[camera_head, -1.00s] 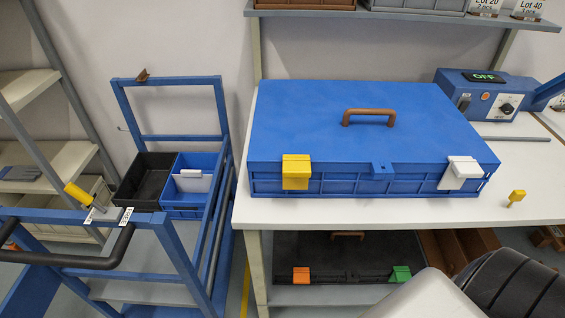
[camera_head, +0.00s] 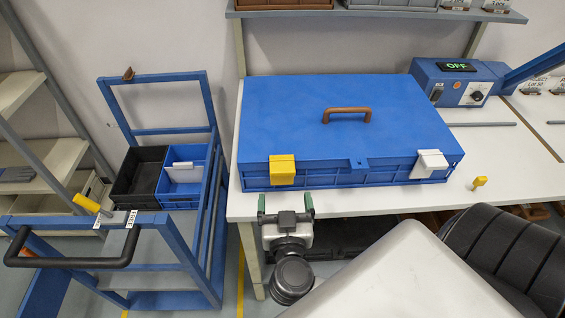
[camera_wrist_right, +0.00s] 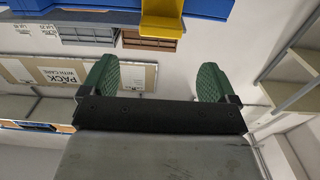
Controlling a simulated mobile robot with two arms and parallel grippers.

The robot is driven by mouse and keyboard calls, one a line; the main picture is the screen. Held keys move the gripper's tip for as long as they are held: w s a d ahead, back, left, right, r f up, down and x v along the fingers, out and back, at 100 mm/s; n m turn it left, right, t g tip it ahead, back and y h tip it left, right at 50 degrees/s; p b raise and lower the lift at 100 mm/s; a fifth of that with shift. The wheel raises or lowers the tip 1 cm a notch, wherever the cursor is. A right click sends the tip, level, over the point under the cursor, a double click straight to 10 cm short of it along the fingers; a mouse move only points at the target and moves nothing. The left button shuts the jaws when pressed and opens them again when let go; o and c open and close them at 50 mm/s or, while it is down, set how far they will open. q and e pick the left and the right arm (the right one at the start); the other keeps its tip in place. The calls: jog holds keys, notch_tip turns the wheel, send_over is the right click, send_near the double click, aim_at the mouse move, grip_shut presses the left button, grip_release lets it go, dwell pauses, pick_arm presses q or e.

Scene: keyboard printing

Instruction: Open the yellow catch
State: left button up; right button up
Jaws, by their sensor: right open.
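A blue case (camera_head: 335,115) with a brown handle lies shut on the white table. The yellow catch (camera_head: 283,170) is on its front side at the left and sits down over the lid's edge. A white catch (camera_head: 430,163) is at the front right. My right gripper (camera_head: 286,203) is open and empty just in front of the table edge, below the yellow catch and apart from it. In the right wrist view, its green fingers (camera_wrist_right: 158,82) are spread, with the yellow catch (camera_wrist_right: 162,20) beyond them at the top. My left gripper is not in view.
A blue cart (camera_head: 165,222) with a black bin (camera_head: 138,175) and a blue bin (camera_head: 186,175) stands left of the table (camera_head: 245,206). A small yellow piece (camera_head: 479,182) stands on the table at the right. A blue control box (camera_head: 457,82) reads OFF.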

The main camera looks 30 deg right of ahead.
aim_at(283, 173)
jog(key=p+x, duration=0.1)
jog(key=x, duration=0.9)
